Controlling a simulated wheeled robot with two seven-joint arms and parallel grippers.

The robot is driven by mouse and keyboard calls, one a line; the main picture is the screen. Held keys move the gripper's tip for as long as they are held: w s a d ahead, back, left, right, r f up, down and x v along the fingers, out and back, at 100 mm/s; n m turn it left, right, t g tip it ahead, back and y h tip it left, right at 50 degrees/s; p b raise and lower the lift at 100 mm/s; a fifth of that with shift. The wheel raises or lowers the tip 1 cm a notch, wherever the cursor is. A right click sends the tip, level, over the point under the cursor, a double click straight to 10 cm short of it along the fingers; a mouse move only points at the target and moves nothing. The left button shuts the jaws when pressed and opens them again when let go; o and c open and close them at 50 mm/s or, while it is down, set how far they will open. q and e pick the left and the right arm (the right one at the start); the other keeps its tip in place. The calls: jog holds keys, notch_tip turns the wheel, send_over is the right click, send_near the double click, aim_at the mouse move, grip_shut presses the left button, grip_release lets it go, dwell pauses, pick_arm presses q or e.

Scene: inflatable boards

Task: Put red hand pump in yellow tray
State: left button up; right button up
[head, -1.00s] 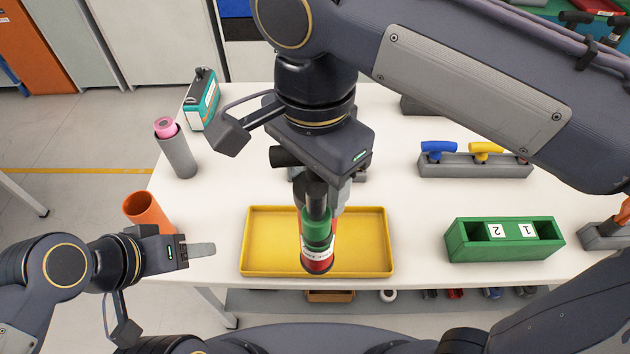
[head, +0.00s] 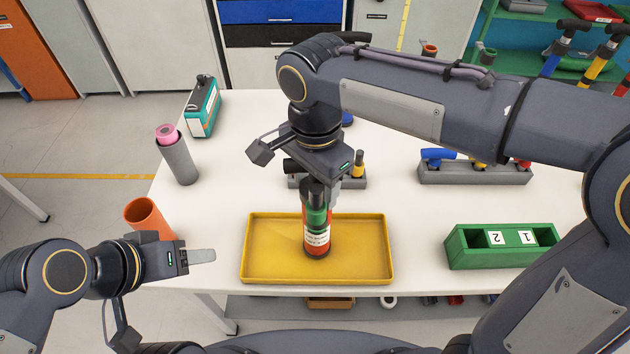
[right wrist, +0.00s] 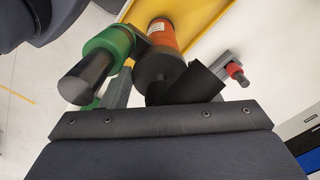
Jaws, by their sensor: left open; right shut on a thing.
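The red hand pump (head: 317,235) is upright over the yellow tray (head: 262,272), with a red body, white label, green collar and dark base. My right gripper (head: 326,190) is above the tray, shut on the pump's upper part. Whether the base touches the tray floor, I cannot tell. In the right wrist view the pump's red-orange body (right wrist: 177,36) and green part (right wrist: 108,46) show by the fingers, with the tray's yellow edge (right wrist: 205,22) beyond. My left gripper (head: 200,256) is open and empty, left of the tray.
An orange cup (head: 148,217), a grey cylinder with a pink top (head: 178,160) and a teal case (head: 202,107) stand on the left. A green block numbered 1 and 2 (head: 500,253) is on the right. Grey racks (head: 475,174) stand behind. White table is clear between tray and block.

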jog(key=shift+f, duration=0.2)
jog(key=shift+f, duration=0.15)
jog(key=o, duration=1.6)
notch_tip(320, 180, up, 12)
jog(key=shift+w+r+p, duration=0.1)
jog(key=shift+r+p, duration=0.15)
jog(key=shift+p, duration=0.4)
